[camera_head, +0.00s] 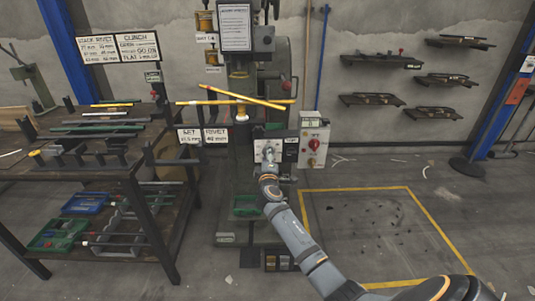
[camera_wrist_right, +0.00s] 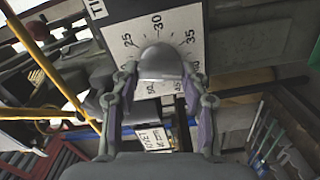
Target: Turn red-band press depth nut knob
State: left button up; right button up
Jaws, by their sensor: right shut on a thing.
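A grey domed knob (camera_wrist_right: 161,62) sits on a white dial plate (camera_wrist_right: 190,22) printed with numbers such as 25, 30 and 35. My right gripper (camera_wrist_right: 160,78) has its two fingers on either side of this knob and is shut on it. The knob's pointer is not clear. A partly cut-off label starting with "TI" shows beside the dial. I cannot make out a red band on the press. My left gripper is not in view.
A white control box (camera_head: 314,140) with a red knob is close to the right of the dial. Yellow bars (camera_head: 236,101) cross the press above. A workbench (camera_head: 120,175) with rods and trays stands at left. The yellow-marked floor area at right is clear apart from debris.

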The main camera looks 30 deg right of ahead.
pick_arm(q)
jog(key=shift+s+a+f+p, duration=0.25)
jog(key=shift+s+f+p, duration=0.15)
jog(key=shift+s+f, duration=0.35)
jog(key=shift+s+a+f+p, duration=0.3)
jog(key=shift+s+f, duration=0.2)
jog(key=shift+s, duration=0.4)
pick_arm(e)
jog(key=shift+f+n, duration=0.15)
jog(key=shift+n, duration=1.85)
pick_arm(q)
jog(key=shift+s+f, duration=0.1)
pick_arm(e)
jog(key=o, duration=1.2)
jog(key=shift+c, duration=0.2)
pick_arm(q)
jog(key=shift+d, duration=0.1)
pick_arm(e)
jog(key=v, duration=1.2)
